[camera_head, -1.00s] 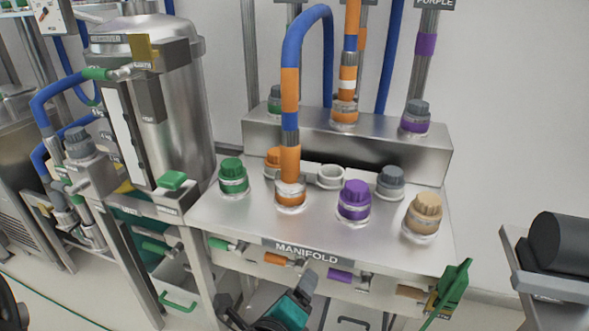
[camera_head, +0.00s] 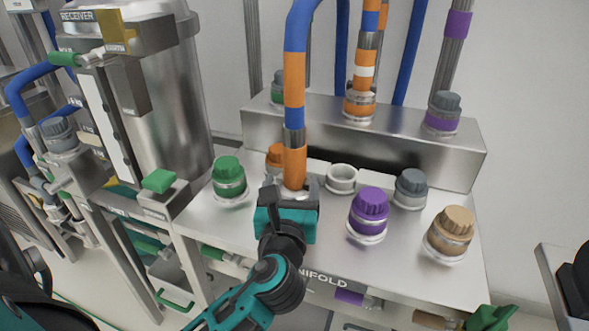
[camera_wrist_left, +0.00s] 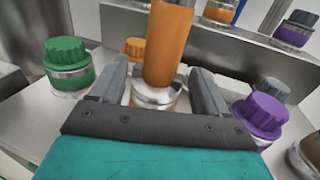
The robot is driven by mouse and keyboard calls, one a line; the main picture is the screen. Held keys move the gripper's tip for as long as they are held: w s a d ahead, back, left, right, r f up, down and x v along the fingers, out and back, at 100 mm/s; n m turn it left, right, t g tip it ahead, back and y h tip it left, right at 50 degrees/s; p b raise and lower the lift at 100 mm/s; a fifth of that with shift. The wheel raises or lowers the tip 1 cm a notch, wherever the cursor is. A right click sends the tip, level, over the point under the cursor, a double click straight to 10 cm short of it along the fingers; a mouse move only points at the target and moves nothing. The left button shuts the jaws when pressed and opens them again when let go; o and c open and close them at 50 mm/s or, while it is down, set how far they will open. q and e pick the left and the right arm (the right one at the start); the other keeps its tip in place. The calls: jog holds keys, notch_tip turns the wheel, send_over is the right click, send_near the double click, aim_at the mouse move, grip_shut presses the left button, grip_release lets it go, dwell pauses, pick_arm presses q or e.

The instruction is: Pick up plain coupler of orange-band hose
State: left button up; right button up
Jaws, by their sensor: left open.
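The blue hose (camera_head: 296,40) with orange bands comes down to its plain orange coupler (camera_head: 294,165), upright in a silver-collared port on the manifold. The same coupler (camera_wrist_left: 170,45) fills the middle of the left wrist view. A second orange coupler (camera_head: 363,77), with a white band, stands on the raised shelf behind. My left gripper (camera_head: 291,186) is at the plain coupler's base. In the left wrist view its open fingers (camera_wrist_left: 160,82) stand on either side of the coupler, with visible gaps. The lower collar is partly hidden by the gripper in the head view.
On the manifold, a green cap (camera_head: 229,176) stands left, a purple cap (camera_head: 369,212) right, and grey (camera_head: 411,186) and tan (camera_head: 451,230) caps further right. An orange cap (camera_head: 275,157) and an empty clear port (camera_head: 342,178) are close behind. A steel receiver (camera_head: 160,100) stands left.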

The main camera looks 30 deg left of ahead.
aim_at(295, 167)
pick_arm(q)
jog(key=x, duration=0.6)
jog(key=shift+r, duration=0.1)
jog(key=shift+w, duration=0.2)
jog(key=shift+c, duration=0.3)
jog(key=shift+c, duration=0.8)
jog(key=c, duration=1)
jog(key=shift+r, duration=0.1)
jog(key=shift+c, duration=0.2)
notch_tip(295, 167, up, 20)
jog(key=p, duration=0.6)
jog(key=shift+p, duration=0.4)
